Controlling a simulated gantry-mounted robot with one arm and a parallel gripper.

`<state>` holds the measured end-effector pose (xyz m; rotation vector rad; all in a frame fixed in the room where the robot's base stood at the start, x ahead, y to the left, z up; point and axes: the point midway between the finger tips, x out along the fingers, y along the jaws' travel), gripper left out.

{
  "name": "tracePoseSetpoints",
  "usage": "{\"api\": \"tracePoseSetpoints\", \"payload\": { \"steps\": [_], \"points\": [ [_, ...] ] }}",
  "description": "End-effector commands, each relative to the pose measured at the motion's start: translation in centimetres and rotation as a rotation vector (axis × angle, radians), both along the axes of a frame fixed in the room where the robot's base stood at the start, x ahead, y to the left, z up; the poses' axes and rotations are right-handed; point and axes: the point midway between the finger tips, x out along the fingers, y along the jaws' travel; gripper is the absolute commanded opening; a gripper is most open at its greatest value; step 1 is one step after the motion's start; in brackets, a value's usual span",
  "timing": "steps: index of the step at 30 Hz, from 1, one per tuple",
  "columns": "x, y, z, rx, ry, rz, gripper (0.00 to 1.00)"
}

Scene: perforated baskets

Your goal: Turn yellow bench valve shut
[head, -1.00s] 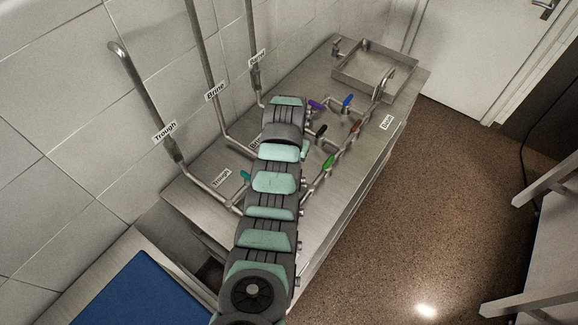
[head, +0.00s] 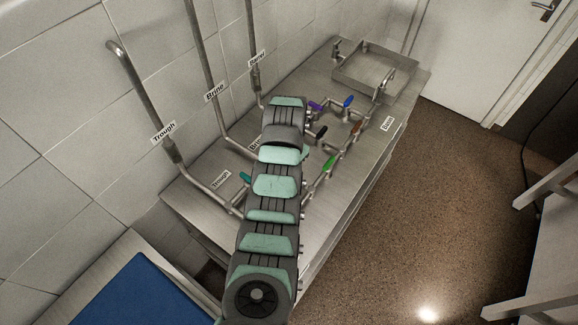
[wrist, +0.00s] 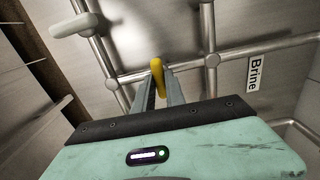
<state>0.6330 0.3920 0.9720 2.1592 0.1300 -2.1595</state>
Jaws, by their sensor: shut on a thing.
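The yellow valve handle (wrist: 157,77) shows in the wrist view, on a steel pipe run above the bench. My gripper (wrist: 159,84) has its two fingers on either side of the handle and is shut on it. The handle looks narrow and points roughly along my fingers. Its lower end is partly hidden between them. In the head view my arm covers the yellow valve and my gripper.
The steel bench (head: 330,220) carries pipes with green (head: 328,165), blue (head: 348,101), purple (head: 316,106), black (head: 321,132), orange (head: 356,127) and teal (head: 245,178) handles. A metal basin (head: 345,84) stands at the far end. A pale handle (wrist: 74,26) is at the wrist view's upper left.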

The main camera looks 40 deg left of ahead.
Motion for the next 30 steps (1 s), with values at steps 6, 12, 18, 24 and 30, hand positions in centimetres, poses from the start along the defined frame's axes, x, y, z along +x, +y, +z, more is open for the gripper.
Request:
{"api": "tracePoseSetpoints", "payload": {
  "steps": [6, 12, 18, 24, 30],
  "points": [
    [0.0, 0.0, 0.0, 0.000, 0.000, -0.001, 0.28],
    [0.0, 0.0, 0.0, 0.000, 0.000, 0.000, 0.37],
    [0.0, 0.0, 0.2, 0.000, -0.001, 0.000, 0.37],
    [0.1, 0.0, 2.5, 0.001, -0.003, -0.001, 0.37],
    [0.1, 0.0, 7.3, 0.002, -0.004, 0.000, 0.37]
  ]
}}
